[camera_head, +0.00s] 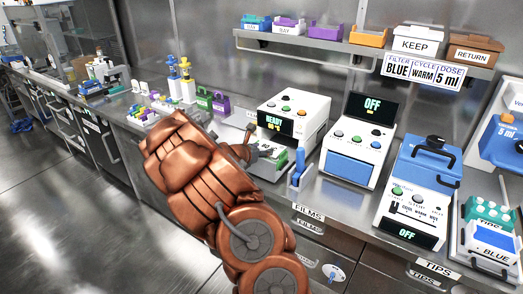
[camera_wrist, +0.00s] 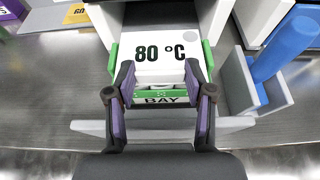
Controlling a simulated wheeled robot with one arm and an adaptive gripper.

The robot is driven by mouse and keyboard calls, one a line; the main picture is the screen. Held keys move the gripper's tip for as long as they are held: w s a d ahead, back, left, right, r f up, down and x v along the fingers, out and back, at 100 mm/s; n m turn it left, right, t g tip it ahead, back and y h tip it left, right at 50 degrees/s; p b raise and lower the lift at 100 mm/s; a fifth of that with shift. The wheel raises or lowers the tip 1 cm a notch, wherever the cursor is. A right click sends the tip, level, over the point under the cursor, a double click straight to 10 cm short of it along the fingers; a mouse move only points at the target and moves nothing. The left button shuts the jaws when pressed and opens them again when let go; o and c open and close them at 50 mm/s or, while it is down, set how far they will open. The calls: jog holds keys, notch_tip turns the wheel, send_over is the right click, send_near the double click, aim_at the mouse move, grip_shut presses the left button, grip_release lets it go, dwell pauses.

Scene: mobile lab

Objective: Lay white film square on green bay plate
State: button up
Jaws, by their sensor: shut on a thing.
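The white film square (camera_wrist: 160,72), with "80 °C" above the fingers, lies between the two fingers of my gripper (camera_wrist: 159,76) in the wrist view. The fingers are shut on its left and right sides. The green bay plate (camera_wrist: 113,52) shows at both sides of the white piece, and its green front edge with a "BAY" label shows below. The film is over the plate; I cannot tell whether they touch. In the head view my gripper (camera_head: 262,152) is at the front of the white "READY 80 °C" device (camera_head: 290,112), partly hidden by my arm.
A grey holder with a blue cylinder (camera_wrist: 285,48) stands close on the right. White device walls flank the bay. Another white device reading "OFF" (camera_head: 358,140) stands further right. Colored boxes sit on the shelf (camera_head: 340,48) above.

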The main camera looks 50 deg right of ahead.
jog(key=shift+f, duration=0.2)
jog(key=o, duration=0.9)
jog(key=shift+a+r, duration=0.1)
jog(key=v, duration=1.1)
jog(key=shift+a, duration=0.4)
jog(key=shift+s+r, duration=0.15)
